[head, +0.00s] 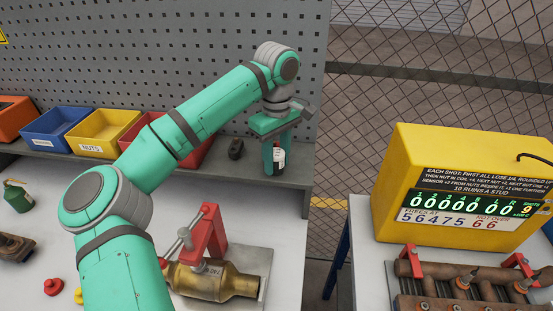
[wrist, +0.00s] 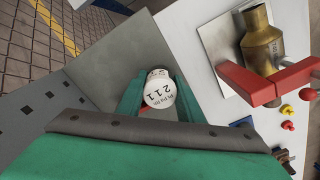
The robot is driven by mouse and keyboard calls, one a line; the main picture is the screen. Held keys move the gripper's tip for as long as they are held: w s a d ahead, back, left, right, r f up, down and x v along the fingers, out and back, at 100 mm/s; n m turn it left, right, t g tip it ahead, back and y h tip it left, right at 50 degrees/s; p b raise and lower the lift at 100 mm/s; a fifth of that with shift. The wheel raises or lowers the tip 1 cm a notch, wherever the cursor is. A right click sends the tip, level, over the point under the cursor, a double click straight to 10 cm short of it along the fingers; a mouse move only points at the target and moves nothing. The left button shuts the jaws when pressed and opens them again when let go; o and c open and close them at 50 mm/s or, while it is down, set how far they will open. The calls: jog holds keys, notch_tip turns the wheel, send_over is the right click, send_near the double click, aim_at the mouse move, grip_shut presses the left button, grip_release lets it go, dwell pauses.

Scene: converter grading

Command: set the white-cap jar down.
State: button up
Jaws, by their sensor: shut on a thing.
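The white-cap jar (wrist: 158,93) is between my gripper's (wrist: 157,100) two green fingers in the wrist view, its round white cap printed "211" facing the camera. In the head view the jar (head: 279,157) shows a pale label between the fingers of my gripper (head: 276,150). My gripper is shut on it and points down at the right end of the grey shelf (head: 237,168). The jar looks upright. Its base is hard to make out, so I cannot tell whether it touches the shelf.
A small dark object (head: 236,149) stands on the shelf to the left, beside a red bin (head: 190,150). Yellow (head: 103,130) and blue (head: 57,127) bins are further left. A brass converter (head: 212,281) in a red clamp sits on the bench below. The shelf's right edge is close.

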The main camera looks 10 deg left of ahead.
jog(key=shift+f, duration=0.1)
jog(key=o, duration=1.2)
